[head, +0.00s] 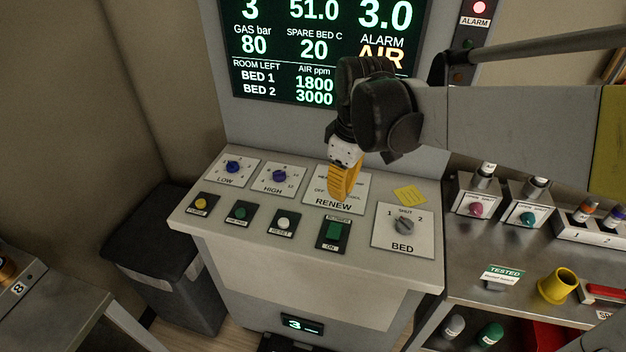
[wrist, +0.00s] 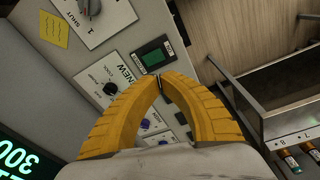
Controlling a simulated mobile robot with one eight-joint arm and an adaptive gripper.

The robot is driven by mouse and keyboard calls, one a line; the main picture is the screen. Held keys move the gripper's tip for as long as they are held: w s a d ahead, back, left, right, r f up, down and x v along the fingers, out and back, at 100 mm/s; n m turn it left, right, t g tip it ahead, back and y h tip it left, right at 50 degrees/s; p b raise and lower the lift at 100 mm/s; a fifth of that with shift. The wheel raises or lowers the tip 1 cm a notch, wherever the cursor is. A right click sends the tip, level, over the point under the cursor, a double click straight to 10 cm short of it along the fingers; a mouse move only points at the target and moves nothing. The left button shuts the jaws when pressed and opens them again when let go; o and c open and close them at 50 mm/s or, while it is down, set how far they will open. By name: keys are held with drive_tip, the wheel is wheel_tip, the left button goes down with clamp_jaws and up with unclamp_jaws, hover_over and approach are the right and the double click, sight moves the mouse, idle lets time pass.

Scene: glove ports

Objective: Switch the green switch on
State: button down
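The green switch (head: 334,231) is a rectangular rocker on a black plate on the sloping console top, with a label above it and an "ON" label below it. It also shows in the wrist view (wrist: 154,57), just beyond the fingertips. I cannot tell which way the rocker is tipped. My gripper (head: 342,197) has yellow ribbed fingers and hangs above the RENEW panel, behind the green switch in the head view. In the wrist view its fingertips (wrist: 160,80) meet with nothing seen between them. The gripper appears apart from the switch.
On the console, the BED knob (head: 404,225) is right of the switch and a white RESET button (head: 283,223) is left. The RENEW panel (head: 352,202) is partly hidden by my gripper. A steel bench (head: 465,262) stands right; a dark bin (head: 160,245) stands left.

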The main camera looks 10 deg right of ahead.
sight(330, 233)
drive_tip(key=w+n, duration=0.1)
drive_tip(key=w+f+n+g+p, duration=0.1)
drive_tip(key=w+n+g, duration=0.1)
drive_tip(key=w, duration=0.1)
drive_tip(key=shift+w+f, duration=0.1)
drive_tip(key=shift+f, duration=0.25)
drive_tip(key=shift+f, duration=0.1)
drive_tip(key=f+b, duration=0.1)
drive_tip(key=f, duration=0.3)
drive_tip(key=s+f+b, duration=0.1)
drive_tip(key=f, duration=0.4)
drive_tip(key=a+f+b, duration=0.1)
drive_tip(key=f+b, duration=0.1)
drive_tip(key=f, duration=0.2)
drive_tip(key=shift+s+f, duration=0.25)
drive_tip(key=shift+f, duration=0.1)
drive_tip(key=shift+f, duration=0.1)
